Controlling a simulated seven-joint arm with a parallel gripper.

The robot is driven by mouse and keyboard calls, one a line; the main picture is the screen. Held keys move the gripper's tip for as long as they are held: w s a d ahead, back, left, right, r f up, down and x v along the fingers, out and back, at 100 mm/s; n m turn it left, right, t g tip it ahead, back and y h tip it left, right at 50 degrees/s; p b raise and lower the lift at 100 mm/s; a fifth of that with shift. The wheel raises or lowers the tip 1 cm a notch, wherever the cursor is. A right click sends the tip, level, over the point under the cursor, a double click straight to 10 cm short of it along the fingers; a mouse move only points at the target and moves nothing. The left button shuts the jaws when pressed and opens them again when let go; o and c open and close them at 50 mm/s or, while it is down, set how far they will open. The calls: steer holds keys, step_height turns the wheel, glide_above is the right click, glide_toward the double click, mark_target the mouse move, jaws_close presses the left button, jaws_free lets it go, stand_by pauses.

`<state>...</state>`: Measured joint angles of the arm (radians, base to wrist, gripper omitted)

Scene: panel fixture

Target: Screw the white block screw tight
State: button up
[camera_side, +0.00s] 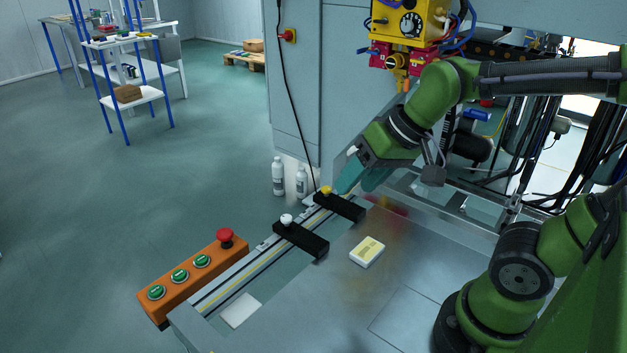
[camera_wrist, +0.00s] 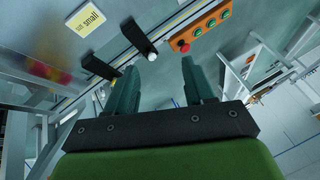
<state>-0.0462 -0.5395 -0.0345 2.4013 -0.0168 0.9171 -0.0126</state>
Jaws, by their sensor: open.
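The white screw (camera_side: 287,218) stands on the end of a black block (camera_side: 301,240) across the rail. In the wrist view the white screw (camera_wrist: 152,56) shows at the tip of its block (camera_wrist: 135,34), beyond and between my fingers. A second black block (camera_side: 340,207) carries a yellow screw (camera_side: 326,189), farther along the rail. My gripper (camera_side: 347,184) has its fingertips close to the yellow screw in the side view, apart from the white one. In the wrist view my gripper (camera_wrist: 157,72) has its two green fingers spread, with nothing between them.
An orange button box (camera_side: 192,283) with a red stop knob lies along the rail's near end. A white and yellow box (camera_side: 367,252) sits on the metal table (camera_side: 345,295). White bottles (camera_side: 279,176) stand behind the rail. The table's front is largely clear.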

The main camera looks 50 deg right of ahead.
steer(key=w+f+n+g, duration=0.1)
steer(key=w+n+g, duration=0.25)
steer(key=w, duration=0.55)
steer(key=n+g+h, duration=0.2)
steer(key=n, duration=1.2)
glide_above(286, 217)
step_height(286, 217, down, 2)
steer(key=shift+m, duration=0.25)
step_height(286, 217, down, 16)
steer(key=shift+f, duration=0.15)
jaws_close()
steer(key=shift+m, duration=0.3)
